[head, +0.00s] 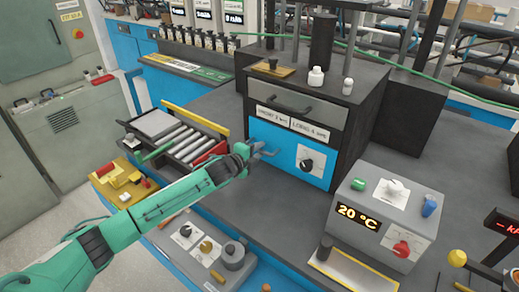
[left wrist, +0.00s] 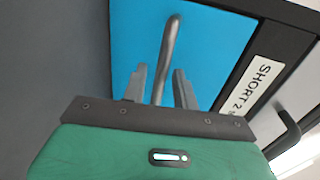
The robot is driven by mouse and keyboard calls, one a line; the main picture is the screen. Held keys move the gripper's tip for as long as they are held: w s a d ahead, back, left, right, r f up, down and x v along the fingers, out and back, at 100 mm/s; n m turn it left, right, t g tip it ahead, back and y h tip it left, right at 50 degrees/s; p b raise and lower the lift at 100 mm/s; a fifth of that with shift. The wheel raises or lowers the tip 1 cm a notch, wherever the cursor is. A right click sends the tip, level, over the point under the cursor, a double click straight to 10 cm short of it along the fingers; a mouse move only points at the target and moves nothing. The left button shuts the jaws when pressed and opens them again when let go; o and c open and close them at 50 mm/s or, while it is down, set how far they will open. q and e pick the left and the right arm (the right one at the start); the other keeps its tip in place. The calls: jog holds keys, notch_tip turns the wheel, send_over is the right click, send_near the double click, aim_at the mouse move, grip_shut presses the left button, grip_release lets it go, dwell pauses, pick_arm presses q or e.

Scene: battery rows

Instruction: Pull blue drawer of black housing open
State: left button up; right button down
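The black housing (head: 363,108) stands on the grey bench. Its blue drawer (head: 287,151) looks closed, flush in the front below a grey drawer (head: 283,103). My left gripper (head: 262,149) is at the left part of the blue front. In the left wrist view, the drawer's grey bar handle (left wrist: 171,43) runs between the two spread fingers of the left gripper (left wrist: 160,71), with small gaps beside it. The blue front (left wrist: 205,50) fills the space behind. My right gripper is not in view.
A black knob (head: 306,165) sits on the blue front, right of the gripper. A control box with a 20 °C display (head: 358,217) stands to the right. A roller tray (head: 180,140) is at left. Bench in front of the drawer is mostly clear.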

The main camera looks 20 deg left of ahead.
pick_arm(q)
jog(key=shift+w+d+f, duration=0.1)
jog(key=shift+w+d, duration=0.05)
jog(key=shift+w, duration=0.35)
grip_shut()
